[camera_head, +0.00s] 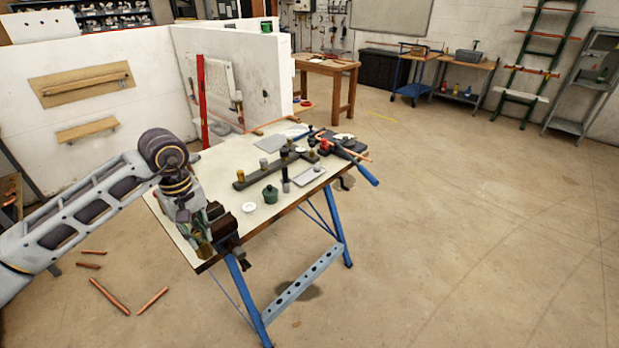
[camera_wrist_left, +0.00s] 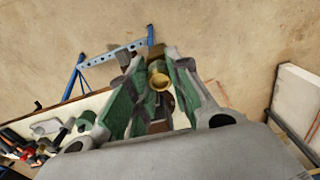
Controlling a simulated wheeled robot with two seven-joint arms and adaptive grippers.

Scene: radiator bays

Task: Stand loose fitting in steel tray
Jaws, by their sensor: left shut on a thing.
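My left gripper (camera_head: 196,232) is at the near left corner of the white-topped workbench, beside the dark vice. In the left wrist view my left gripper (camera_wrist_left: 150,92) has its green fingers closed around a brass fitting (camera_wrist_left: 158,77), whose round open end shows. The brass fitting also shows below the fingers in the head view (camera_head: 204,250). The small steel tray (camera_head: 307,176) lies on the right part of the bench, well apart from the gripper, and looks empty. My right gripper is not in view.
The vice (camera_head: 223,227) stands close by the gripper. A green pot (camera_head: 270,194), a white round dish (camera_head: 249,208) and a dark bar rack (camera_head: 265,172) with upright fittings stand between gripper and tray. A blue-handled tool (camera_head: 362,173) overhangs the right edge. Copper offcuts (camera_head: 108,297) lie on the floor.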

